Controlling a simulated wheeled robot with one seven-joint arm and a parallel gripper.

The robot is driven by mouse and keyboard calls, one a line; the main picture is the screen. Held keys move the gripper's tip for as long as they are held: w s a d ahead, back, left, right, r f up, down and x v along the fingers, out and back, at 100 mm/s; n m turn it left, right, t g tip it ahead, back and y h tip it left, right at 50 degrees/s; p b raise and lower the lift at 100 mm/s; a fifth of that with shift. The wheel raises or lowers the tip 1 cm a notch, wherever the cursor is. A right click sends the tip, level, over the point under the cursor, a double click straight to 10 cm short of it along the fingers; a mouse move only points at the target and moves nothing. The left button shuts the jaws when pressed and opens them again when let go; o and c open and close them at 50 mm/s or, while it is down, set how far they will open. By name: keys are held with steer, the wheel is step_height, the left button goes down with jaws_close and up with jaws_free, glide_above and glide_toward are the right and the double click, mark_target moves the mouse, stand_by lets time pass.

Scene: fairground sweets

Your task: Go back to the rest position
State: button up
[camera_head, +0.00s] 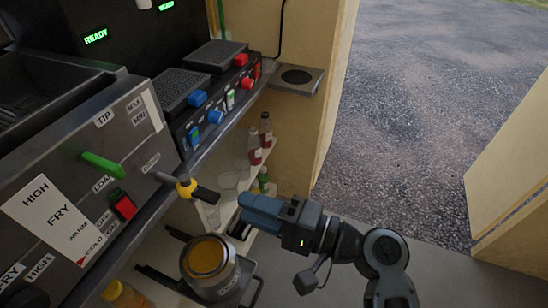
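My gripper (246,210) is in the lower middle of the head view, reaching in from the right, with its blue-grey fingers pointing left. The fingers lie close together from this angle, so I cannot tell if there is a gap between them. I see nothing held in them. They are just right of a black lever with a yellow collar (184,186) on the front of the fryer, and appear apart from it. My black arm curves down to the bottom edge.
The fryer panel (125,160), with a green lever (103,165) and red switch (122,205), fills the left. A metal pot (215,285) with yellow contents stands below my gripper. Bottles (254,145) stand on a low shelf. A doorway opens onto asphalt (420,110) at right.

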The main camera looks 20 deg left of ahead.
steer(key=s+d+f+m+t+h, duration=0.2)
steer(key=s+d+f+t+h, duration=0.25)
steer(key=d+f, duration=0.4)
steer(key=s+d+f+m+t+h, duration=0.2)
steer(key=s+d+f+t+h, duration=0.3)
steer(key=d, duration=0.6)
steer(key=s+d+r+n+t+h, duration=0.1)
steer(key=s+d+r+h, duration=0.15)
steer(key=s+d, duration=0.25)
steer(key=s+d+r+t+h, duration=0.1)
steer(key=s+d+h, duration=0.3)
steer(key=s+d, duration=0.15)
steer(key=s+d+r+n+t+h, duration=0.1)
steer(key=s+d+r+n+h, duration=0.1)
steer(key=s+r, duration=0.6)
step_height(320, 180, up, 4)
steer(key=shift+d+n+t, duration=0.35)
steer(key=shift+d+n, duration=0.55)
steer(key=shift+n, duration=0.1)
steer(key=shift+s, duration=0.1)
